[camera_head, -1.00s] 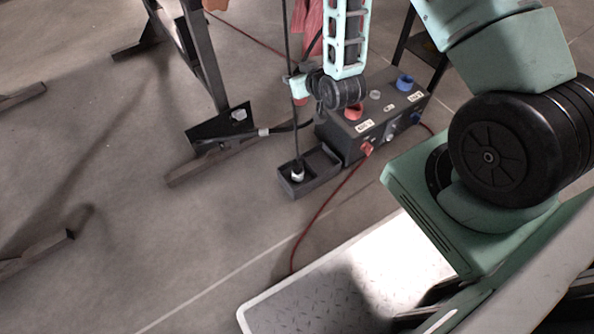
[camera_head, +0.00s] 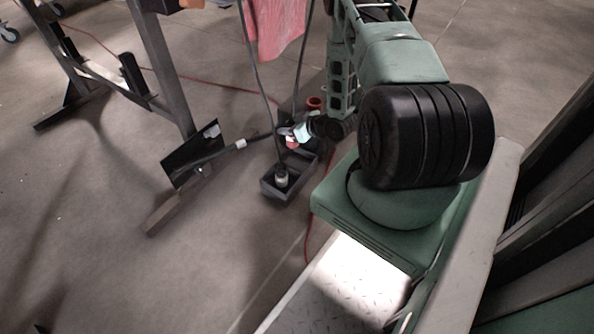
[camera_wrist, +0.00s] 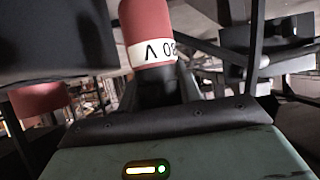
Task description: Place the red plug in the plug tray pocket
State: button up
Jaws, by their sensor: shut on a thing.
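The red plug (camera_head: 292,142) is in my gripper (camera_head: 290,134), above the far part of the plug tray (camera_head: 271,191) in the head view. The plug looks small there, and I cannot tell whether it touches the tray. In the wrist view the red plug (camera_wrist: 146,25) stands out large at top centre, with a white band with dark print. My gripper's jaws (camera_wrist: 158,90) are dark and shut around its lower end. The dark tray lies on the floor with two pockets. A pale plug (camera_head: 281,177) on a black cable stands in the near pocket. The far pocket is partly hidden.
A dark box with a red socket (camera_head: 314,103) stands behind the tray, mostly hidden by my arm. A black plate (camera_head: 191,155) on a metal stand is at left, with a cable (camera_head: 240,144) running toward the tray. Red cloth (camera_head: 275,30) hangs behind. Open floor lies front left.

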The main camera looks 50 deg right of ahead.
jog(key=f+b, duration=0.1)
jog(key=f, duration=0.1)
jog(key=d+f+b, duration=0.1)
jog(key=f, duration=0.2)
jog(key=s+f+b, duration=0.1)
jog(key=f+b, duration=0.1)
jog(key=shift+d+f, duration=0.15)
jog(key=shift+f, duration=0.05)
jog(key=shift+f+b, duration=1.25)
jog(key=shift+f, duration=0.65)
jog(key=shift+r, duration=0.1)
jog(key=o, duration=0.7)
jog(key=shift+f, duration=0.2)
jog(key=shift+c, duration=0.2)
jog(key=o, duration=0.4)
